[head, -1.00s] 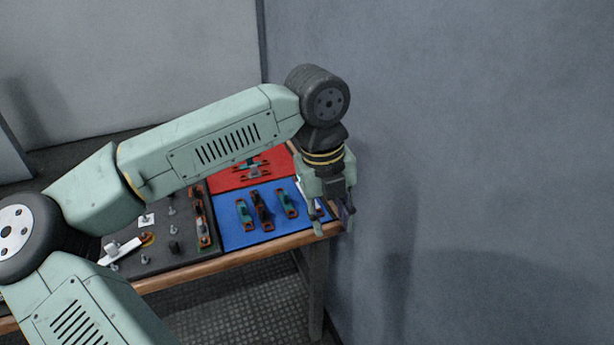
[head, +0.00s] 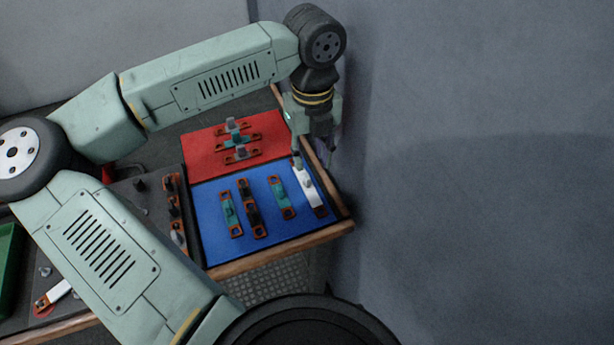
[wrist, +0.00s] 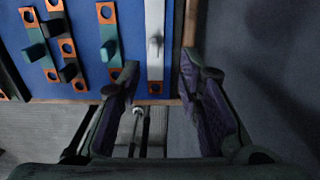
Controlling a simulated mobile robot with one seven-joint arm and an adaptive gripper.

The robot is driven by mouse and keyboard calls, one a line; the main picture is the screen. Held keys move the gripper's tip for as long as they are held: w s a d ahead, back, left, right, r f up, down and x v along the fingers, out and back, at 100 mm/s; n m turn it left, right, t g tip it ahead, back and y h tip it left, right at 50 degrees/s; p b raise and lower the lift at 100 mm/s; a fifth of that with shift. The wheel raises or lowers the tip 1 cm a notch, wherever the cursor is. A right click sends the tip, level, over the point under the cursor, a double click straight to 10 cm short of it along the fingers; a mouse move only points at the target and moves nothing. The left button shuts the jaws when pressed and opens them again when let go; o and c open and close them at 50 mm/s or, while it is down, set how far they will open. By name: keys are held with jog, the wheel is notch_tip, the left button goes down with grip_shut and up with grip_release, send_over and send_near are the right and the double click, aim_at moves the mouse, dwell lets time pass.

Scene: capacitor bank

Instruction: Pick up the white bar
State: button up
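The white bar (head: 309,190) lies on the blue mat along its right edge, with an orange end that has a hole and a grey knob on top. In the wrist view the white bar (wrist: 155,45) runs away from me, with its near orange end between the lines of my two fingers. My gripper (head: 314,158) is open and empty, over the far part of the bar in the head view. In the wrist view my gripper (wrist: 160,72) has its fingers apart, one to each side of the bar. I cannot tell its height above the bar.
Teal and black bars with orange ends lie left on the blue mat (head: 222,248). More bars lie on the red mat (head: 200,160). A wooden table edge (head: 330,225) and the grey wall (head: 480,180) are close on the right. Another white piece (head: 56,293) lies at lower left.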

aim_at(307, 176)
jog(key=shift+a+f+p, duration=0.2)
jog(key=shift+f+p, duration=0.35)
jog(key=shift+f, duration=1.2)
jog(key=shift+a+f+p, duration=0.2)
jog(key=shift+f+p, duration=0.3)
jog(key=shift+f, duration=1.25)
jog(key=shift+c, duration=0.5)
jog(key=shift+w, duration=0.1)
grip_shut()
